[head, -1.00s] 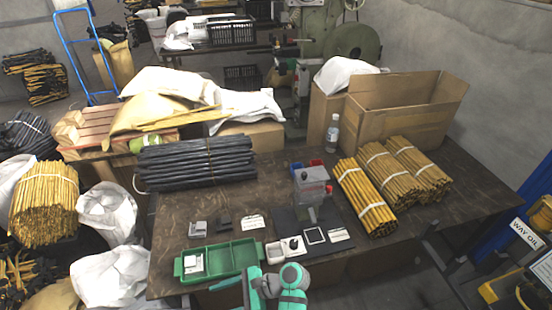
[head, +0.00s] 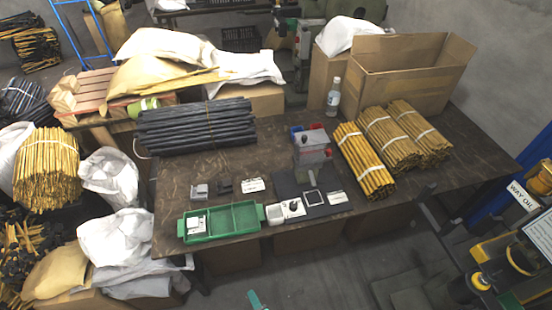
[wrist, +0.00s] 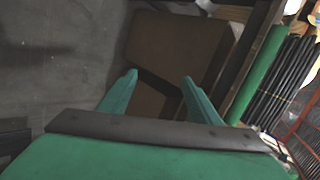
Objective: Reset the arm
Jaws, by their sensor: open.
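My gripper (wrist: 160,80) shows in the wrist view with its two green fingers apart and nothing between them. It is over the floor, in front of the table, with a brown box (wrist: 165,60) beyond the fingers. In the head view only a small green tip of my arm (head: 256,300) shows at the bottom edge, below the table (head: 330,230). The rest of my arm is out of that view.
A green tray (head: 258,213) with compartments sits at the table's front edge; its edge also shows in the wrist view (wrist: 255,75). The floor in front (head: 310,275) is clear.

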